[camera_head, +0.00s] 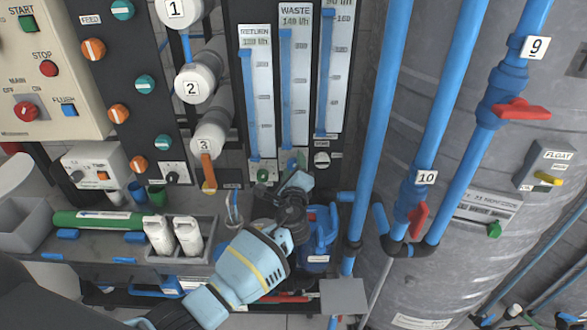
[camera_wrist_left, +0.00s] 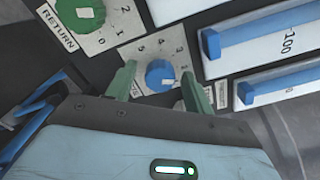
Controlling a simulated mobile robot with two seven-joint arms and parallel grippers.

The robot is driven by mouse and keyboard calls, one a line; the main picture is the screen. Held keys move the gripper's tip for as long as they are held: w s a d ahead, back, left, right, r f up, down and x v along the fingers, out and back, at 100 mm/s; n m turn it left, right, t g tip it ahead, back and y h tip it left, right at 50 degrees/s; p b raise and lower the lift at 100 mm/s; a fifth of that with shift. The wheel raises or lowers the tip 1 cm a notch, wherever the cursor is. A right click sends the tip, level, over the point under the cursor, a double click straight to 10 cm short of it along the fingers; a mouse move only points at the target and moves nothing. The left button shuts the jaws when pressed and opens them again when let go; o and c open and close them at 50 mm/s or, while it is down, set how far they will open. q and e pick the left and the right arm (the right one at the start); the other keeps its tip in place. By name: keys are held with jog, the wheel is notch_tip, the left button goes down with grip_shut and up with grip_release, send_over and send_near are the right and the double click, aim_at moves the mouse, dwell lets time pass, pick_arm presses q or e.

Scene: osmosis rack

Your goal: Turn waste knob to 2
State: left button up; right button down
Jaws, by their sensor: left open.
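The waste knob is the blue knob (camera_wrist_left: 160,75) on a white plate with a number scale, seen in the wrist view. A white mark shows on its lower right side; which number it points at is hard to tell. My left gripper (camera_wrist_left: 158,86) is open, with one green finger on each side of the knob. Whether the fingers touch it cannot be told. In the head view my left gripper (camera_head: 296,183) reaches up to the foot of the WASTE gauge (camera_head: 296,70). Its wrist partly covers the area below. My right gripper is not in view.
The green RETURN knob (camera_wrist_left: 80,12) is close by on the upper left. A third gauge (camera_head: 335,75) stands right of the WASTE gauge. Blue pipes (camera_head: 378,130) rise right of the gripper. A tray with white bottles (camera_head: 188,236) stands on the left.

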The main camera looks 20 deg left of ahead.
pick_arm(q)
jog(key=v, duration=0.7)
jog(key=shift+s, duration=0.4)
jog(key=shift+d, duration=0.1)
